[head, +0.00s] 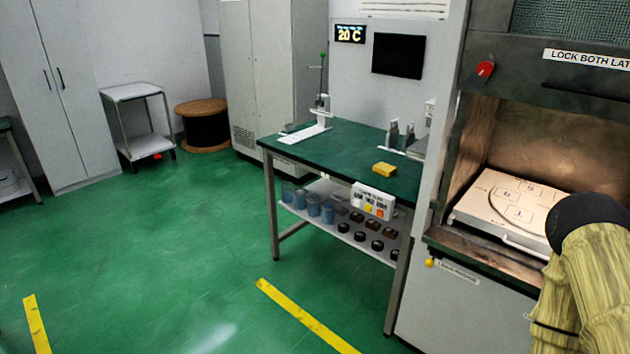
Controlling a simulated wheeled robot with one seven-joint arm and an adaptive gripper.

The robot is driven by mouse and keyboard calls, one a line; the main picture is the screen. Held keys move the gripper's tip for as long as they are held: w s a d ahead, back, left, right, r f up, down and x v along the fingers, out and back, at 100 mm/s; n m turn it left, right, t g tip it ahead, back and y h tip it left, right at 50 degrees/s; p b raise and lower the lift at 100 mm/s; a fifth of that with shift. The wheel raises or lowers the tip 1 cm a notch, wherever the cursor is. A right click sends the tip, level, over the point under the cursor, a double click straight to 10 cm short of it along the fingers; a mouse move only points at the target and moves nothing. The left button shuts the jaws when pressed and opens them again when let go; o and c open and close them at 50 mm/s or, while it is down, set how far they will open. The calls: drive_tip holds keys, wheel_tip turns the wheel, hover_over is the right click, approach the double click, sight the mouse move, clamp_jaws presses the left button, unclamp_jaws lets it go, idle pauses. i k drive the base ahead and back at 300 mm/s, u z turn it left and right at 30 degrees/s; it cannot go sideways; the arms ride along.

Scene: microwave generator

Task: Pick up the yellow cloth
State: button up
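The yellow cloth (384,169) is a small folded yellow block. It lies flat on the green top of the workbench (345,150), near the front right edge. Nothing touches it from above. Part of my arm, in a pale yellow sleeve with a black rounded part, shows at the lower right, in front of the open chamber. My gripper's fingers are not in view. The arm parts in view are apart from the cloth, to its right.
A white button box (373,200) hangs at the bench's front edge below the cloth. Blue cups (313,205) and dark round parts stand on the lower shelf. The open chamber (560,140) with a numbered white plate (502,204) is at right. Green floor (170,240) is clear at left.

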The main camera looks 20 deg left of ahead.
sight(388, 171)
drive_tip(key=z, duration=0.5)
drive_tip(key=k, duration=0.2)
drive_tip(key=u, duration=1.9)
drive_tip(key=i, duration=2.05)
drive_tip(key=z, duration=0.85)
